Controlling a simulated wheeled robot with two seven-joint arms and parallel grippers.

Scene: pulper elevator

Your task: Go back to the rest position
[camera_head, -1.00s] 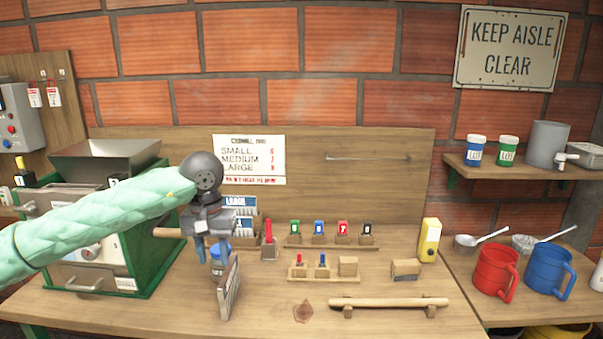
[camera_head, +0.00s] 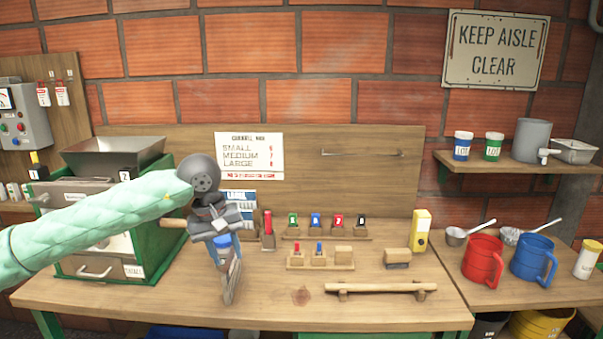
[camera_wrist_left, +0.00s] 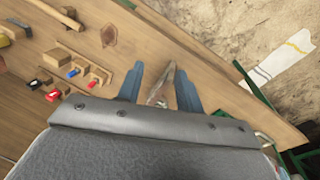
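My left gripper (camera_head: 224,255) is over the front left part of the wooden bench (camera_head: 390,316), its blue fingers pointing down. In the left wrist view the fingers (camera_wrist_left: 160,92) stand apart. A thin greyish plate (camera_head: 234,282) stands on edge on the bench just below the gripper. It also shows between the fingers in the wrist view (camera_wrist_left: 158,90); I cannot tell whether they touch it. My right gripper is not in view.
A green-framed machine with a metal hopper (camera_head: 115,152) stands behind my left arm. Small coloured pieces in wooden racks (camera_head: 326,236) and a wooden rod on rests (camera_head: 380,288) lie to the right. Red (camera_head: 482,262) and blue (camera_head: 532,260) mugs stand on the right counter.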

